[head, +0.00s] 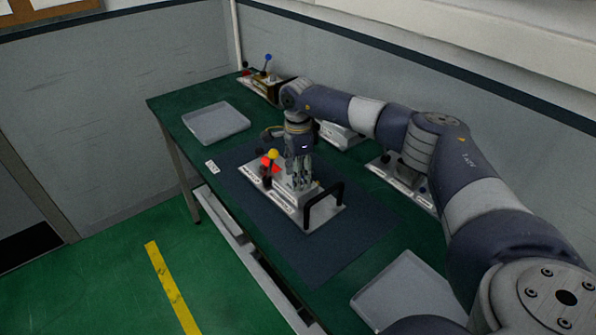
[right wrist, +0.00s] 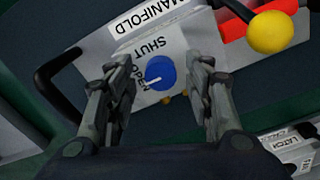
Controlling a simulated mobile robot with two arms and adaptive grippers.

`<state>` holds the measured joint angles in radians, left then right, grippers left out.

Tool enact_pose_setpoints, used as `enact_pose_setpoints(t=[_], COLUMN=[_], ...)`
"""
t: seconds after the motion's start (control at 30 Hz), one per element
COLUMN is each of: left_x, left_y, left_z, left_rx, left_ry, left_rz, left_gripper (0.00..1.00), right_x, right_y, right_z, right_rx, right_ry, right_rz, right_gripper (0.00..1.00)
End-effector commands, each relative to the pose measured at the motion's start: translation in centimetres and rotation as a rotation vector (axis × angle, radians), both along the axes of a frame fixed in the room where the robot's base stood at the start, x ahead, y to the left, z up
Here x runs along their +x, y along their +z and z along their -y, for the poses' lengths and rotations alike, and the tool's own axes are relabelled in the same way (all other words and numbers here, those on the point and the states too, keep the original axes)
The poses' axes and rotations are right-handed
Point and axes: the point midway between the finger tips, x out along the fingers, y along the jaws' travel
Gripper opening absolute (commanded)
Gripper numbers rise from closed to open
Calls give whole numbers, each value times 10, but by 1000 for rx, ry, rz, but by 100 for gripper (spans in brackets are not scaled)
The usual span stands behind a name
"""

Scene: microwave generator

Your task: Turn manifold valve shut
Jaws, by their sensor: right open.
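The manifold unit, a pale box on a base plate (head: 325,210), stands on the dark mat. In the right wrist view its blue round valve knob (right wrist: 160,72) shows below the MANIFOLD label (right wrist: 155,15). A SHUT label (right wrist: 149,50) lies just above the knob. My right gripper (head: 301,184) points down over the unit. In the wrist view its open fingers (right wrist: 160,90) stand on either side of the knob; contact cannot be told. My left gripper is out of view.
A yellow-ball lever (head: 272,154) with red parts and a black handle (head: 324,205) rise from the unit, close to my gripper. Grey trays (head: 215,123) stand on the green table. Other devices (head: 262,85) line the wall. The dark mat (head: 350,235) has free room in front.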

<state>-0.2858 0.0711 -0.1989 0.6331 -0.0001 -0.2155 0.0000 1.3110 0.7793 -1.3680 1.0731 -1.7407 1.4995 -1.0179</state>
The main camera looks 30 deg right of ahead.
Motion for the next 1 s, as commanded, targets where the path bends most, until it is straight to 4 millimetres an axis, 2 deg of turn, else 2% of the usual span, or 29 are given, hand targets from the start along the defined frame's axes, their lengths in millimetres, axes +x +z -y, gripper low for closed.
enact_pose_setpoints(t=[0.17, 0.37, 0.5, 0.77, 1.0], left_x=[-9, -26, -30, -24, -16], left_y=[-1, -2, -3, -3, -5], left_z=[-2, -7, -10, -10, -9], left_rx=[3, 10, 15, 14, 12], left_ry=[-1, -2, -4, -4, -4], left_rz=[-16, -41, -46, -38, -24], left_gripper=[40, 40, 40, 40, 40], right_x=[0, 0, 0, 1, 1], right_y=[0, 0, 0, 1, 1], right_z=[0, 0, 0, 0, 0], right_rx=[0, 0, 0, 1, 0], right_ry=[0, 0, -1, -42, -184], right_rz=[0, 0, 0, 1, 2], right_gripper=[48, 3, 3, 3, 3])
